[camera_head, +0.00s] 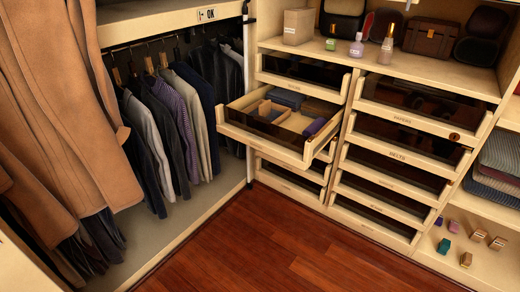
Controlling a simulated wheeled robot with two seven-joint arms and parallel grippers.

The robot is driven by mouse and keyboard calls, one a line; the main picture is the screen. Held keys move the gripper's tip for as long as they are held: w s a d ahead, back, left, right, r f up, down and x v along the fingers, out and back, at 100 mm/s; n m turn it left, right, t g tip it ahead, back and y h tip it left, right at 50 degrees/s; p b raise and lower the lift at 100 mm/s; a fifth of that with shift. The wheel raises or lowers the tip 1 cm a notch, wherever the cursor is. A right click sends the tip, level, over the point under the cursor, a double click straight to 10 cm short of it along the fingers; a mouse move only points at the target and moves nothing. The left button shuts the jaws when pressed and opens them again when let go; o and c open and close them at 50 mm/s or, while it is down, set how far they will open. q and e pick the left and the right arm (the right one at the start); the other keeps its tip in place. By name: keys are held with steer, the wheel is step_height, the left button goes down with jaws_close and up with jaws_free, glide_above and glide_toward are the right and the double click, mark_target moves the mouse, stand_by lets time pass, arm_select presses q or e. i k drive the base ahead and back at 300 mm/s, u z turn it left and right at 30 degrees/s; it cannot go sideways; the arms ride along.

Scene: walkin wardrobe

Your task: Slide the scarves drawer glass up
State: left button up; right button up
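A pale wooden drawer (222,124) with a dark glass front (268,130) is pulled out of the left drawer column. It holds wooden dividers (268,110) and folded or rolled cloth in blue, brown and purple. Its label is too small to read, so I cannot tell whether it is the scarves drawer. Other dark glass-fronted drawers sit above and below it, and in the right column, where one label (402,119) seems to read "PAPERS". I cannot make out a label reading scarves. Neither of my grippers is in view.
Brown coats (70,90) hang close at the left, with a rail of jackets (165,120) behind. Bags and bottles stand on the counter (410,78) above the drawers. Small boxes lie on the lower right shelf (500,262). The red wood floor (270,240) is clear.

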mark_target(258, 125)
steer(key=z, duration=0.65)
steer(key=i, duration=1.4)
steer(key=u, duration=0.5)
